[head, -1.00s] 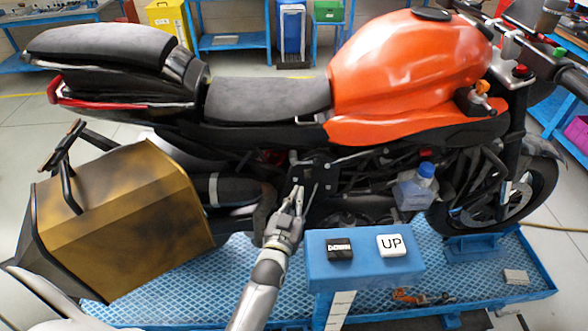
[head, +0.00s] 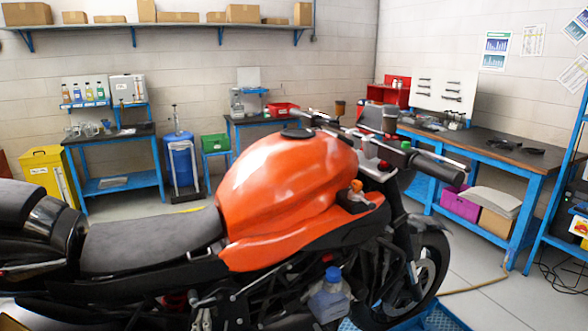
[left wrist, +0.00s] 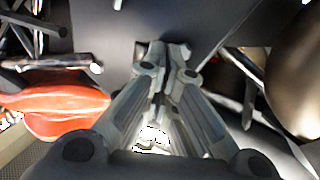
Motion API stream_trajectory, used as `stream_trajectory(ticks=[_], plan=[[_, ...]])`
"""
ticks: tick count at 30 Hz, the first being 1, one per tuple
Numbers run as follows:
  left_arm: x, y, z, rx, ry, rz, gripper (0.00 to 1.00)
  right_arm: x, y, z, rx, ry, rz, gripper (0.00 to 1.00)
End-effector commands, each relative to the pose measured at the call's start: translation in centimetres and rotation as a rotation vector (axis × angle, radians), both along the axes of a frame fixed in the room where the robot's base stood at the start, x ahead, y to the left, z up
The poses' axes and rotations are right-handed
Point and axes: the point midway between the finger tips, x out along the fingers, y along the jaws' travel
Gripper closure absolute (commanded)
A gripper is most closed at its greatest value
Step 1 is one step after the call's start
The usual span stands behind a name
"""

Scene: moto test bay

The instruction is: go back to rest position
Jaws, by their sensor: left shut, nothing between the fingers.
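My left gripper (left wrist: 168,55) fills the middle of the left wrist view. Its two fingers come together at the tips and hold nothing. Dark parts lie behind and beyond the tips; I cannot tell if they touch. In the head view, at most a small grey bit of this gripper shows at the bottom edge, among the motorcycle's engine parts. The orange motorcycle (head: 285,180) stands across the lower part of the head view. My right gripper is in neither view.
A workbench (head: 490,150) with a tool panel stands at the back right. A yellow bin (head: 45,175), a blue barrel (head: 181,165) and blue tables line the back wall. A shelf with boxes (head: 180,17) hangs above. Pale floor shows right of the front wheel.

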Motion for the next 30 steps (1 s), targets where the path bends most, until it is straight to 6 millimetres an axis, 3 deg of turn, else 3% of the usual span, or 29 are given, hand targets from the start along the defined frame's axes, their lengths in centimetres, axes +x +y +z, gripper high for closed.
stream_trajectory(ticks=[7, 11, 16, 20, 26, 30], plan=[[1.4, 0.7, -0.7, 0.002, 0.012, -0.003, 1.00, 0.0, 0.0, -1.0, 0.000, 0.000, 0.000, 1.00], [0.8, 0.2, -4.0, 0.004, 0.075, -0.021, 1.00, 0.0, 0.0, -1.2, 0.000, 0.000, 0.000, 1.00], [-2.1, -1.4, -12.8, 0.004, 0.244, -0.068, 1.00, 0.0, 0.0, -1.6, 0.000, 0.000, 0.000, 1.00], [-6.0, -2.6, -20.7, 0.007, 0.405, -0.107, 1.00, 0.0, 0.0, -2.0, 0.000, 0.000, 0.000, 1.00], [-14.8, -3.6, -32.5, 0.018, 0.670, -0.162, 1.00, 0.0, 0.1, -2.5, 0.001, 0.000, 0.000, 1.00], [-22.5, -3.7, -39.5, 0.029, 0.854, -0.191, 1.00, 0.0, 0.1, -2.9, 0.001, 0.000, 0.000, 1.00]])
